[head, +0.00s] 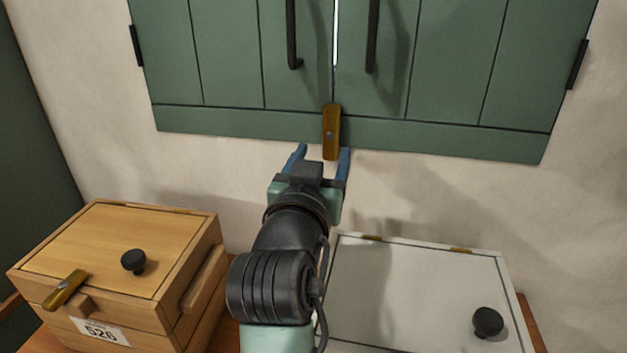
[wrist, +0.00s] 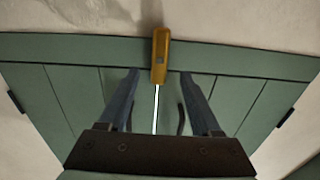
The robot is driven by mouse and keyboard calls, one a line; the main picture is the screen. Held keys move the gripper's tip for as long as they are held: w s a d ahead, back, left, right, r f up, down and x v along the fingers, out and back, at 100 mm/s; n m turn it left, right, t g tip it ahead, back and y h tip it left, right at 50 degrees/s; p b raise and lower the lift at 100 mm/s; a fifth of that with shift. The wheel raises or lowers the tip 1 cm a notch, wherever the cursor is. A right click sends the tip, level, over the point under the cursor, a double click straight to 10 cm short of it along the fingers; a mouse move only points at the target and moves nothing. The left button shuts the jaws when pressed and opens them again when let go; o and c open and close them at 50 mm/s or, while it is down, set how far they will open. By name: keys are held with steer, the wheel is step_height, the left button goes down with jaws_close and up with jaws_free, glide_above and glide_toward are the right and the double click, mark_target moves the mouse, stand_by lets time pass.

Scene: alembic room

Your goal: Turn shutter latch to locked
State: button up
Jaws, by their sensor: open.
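The shutter latch (head: 331,131) is a brass-coloured bar, upright at the bottom of the seam between the two green shutter doors. Its lower end hangs past the doors' bottom edge. It also shows in the wrist view (wrist: 160,56), where it lies beyond the fingertips and between their lines. My gripper (head: 323,150) is open, its blue fingers spread to either side of the latch's lower end. In the wrist view my gripper (wrist: 161,74) has nothing between its fingers. I cannot tell how near the fingers are to the latch in depth.
The green shutters (head: 230,60) carry two dark vertical handles (head: 292,35). A wooden box (head: 115,240) with a black knob and its own brass latch (head: 64,290) stands at lower left. A white-lidded box (head: 410,290) with a black knob stands at lower right.

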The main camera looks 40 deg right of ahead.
steer(key=v, duration=0.6)
steer(key=shift+s+a+b, duration=0.15)
steer(key=shift+a+b, duration=0.05)
steer(key=shift+b, duration=0.1)
steer(key=w+a+r+n+t+y+p, duration=0.1)
steer(key=a+r+n+t+y+p, duration=0.15)
steer(key=a+r+t, duration=0.4)
steer(key=w+a+r+n+t+y+p, duration=0.1)
steer(key=a+r+p, duration=0.25)
steer(key=r, duration=0.65)
steer(key=s+a+r+n+t+y+p, duration=0.2)
steer(key=s+a+r+n+t+y, duration=0.1)
steer(key=a+r, duration=0.4)
steer(key=s+a+r+n+t+y+p, duration=0.2)
steer(key=a+r+y, duration=0.5)
steer(key=r, duration=0.4)
steer(key=s+a+n+t, duration=0.1)
steer(key=s+t, duration=0.1)
steer(key=t, duration=0.1)
steer(key=shift+s+a+r+p, duration=0.2)
steer(key=shift+r+p, duration=0.05)
steer(key=shift+p, duration=0.05)
steer(key=shift+n, duration=0.25)
